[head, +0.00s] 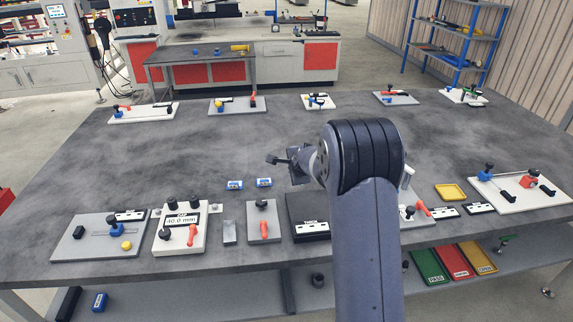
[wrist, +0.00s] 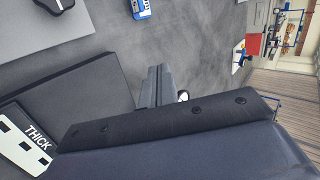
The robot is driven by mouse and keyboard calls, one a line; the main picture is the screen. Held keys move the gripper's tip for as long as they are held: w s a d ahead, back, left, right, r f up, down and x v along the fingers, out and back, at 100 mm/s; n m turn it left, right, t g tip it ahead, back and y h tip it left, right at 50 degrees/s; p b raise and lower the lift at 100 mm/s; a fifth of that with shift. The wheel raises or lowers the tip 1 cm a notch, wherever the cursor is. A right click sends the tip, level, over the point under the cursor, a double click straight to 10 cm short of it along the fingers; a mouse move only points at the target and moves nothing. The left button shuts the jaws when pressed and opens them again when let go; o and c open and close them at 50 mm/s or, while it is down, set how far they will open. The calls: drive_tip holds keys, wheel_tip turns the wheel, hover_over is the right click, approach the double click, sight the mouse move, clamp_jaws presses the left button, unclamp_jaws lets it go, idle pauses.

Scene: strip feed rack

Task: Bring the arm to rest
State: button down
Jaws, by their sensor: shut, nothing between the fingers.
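My arm rises from the bottom of the head view, bends at a dark elbow and reaches out over the grey table (head: 160,150). My gripper (head: 272,160) points left in the head view, above the middle of the table. Its fingers are together with nothing between them. In the wrist view the closed fingers (wrist: 156,86) show beside a dark plate labelled THICK (wrist: 80,85). My arm hides part of the table's right middle and part of that dark plate (head: 298,205) in the head view.
Two small blue blocks (head: 235,185) (head: 264,182) lie left of and below my gripper. A white gauge station reading 40.0 mm (head: 180,247), a grey plate with an orange handle (head: 264,207) and a yellow tray (head: 450,187) line the front. Several fixtures line the back. The table's left middle is clear.

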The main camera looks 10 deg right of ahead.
drive_tip(key=shift+s+a+r, duration=0.25)
drive_tip(key=shift+a+r, duration=0.2)
drive_tip(key=shift+r, duration=0.05)
drive_tip(key=shift+s+a+r, duration=0.2)
drive_tip(key=shift+a+r, duration=0.25)
